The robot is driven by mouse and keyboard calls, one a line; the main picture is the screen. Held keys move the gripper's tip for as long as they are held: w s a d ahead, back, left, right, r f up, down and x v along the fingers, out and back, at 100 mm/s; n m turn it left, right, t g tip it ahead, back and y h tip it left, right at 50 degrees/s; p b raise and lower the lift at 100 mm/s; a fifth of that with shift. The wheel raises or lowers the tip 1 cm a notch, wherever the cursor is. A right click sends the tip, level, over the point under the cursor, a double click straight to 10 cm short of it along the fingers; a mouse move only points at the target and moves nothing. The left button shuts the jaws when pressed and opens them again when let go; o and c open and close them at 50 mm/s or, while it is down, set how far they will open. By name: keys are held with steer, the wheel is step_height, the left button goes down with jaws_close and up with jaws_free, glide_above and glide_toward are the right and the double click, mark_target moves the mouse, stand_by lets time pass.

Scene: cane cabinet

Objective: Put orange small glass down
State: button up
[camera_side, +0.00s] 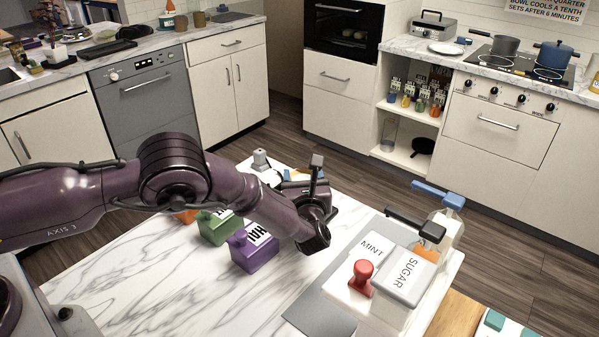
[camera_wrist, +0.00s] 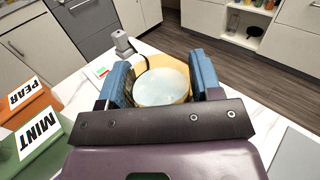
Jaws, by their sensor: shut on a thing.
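The orange small glass (camera_wrist: 162,88) is between the blue fingers of my gripper (camera_wrist: 160,84) in the wrist view. I look down on its pale round top and its orange-yellow rim. My gripper is shut on it. In the side view my gripper (camera_side: 300,178) is over the far part of the marble counter (camera_side: 170,280), largely hidden behind my own wrist. Only a small orange patch of the glass shows there. I cannot tell whether its base touches the counter.
Purple (camera_side: 255,252), green (camera_side: 218,228) and orange (camera_wrist: 25,105) labelled boxes stand left of my gripper. A grey-topped tool (camera_side: 260,160) stands behind. At right are a grey mat (camera_side: 318,308), red-knobbed item (camera_side: 361,278), SUGAR box (camera_side: 405,280) and jar (camera_side: 447,228).

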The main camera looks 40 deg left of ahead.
steer(key=shift+f, duration=1.05)
steer(key=shift+f, duration=0.1)
steer(key=o, duration=1.1)
steer(key=shift+c, duration=0.2)
steer(key=shift+s+d, duration=0.1)
steer(key=v, duration=0.7)
steer(key=shift+s+d, duration=0.15)
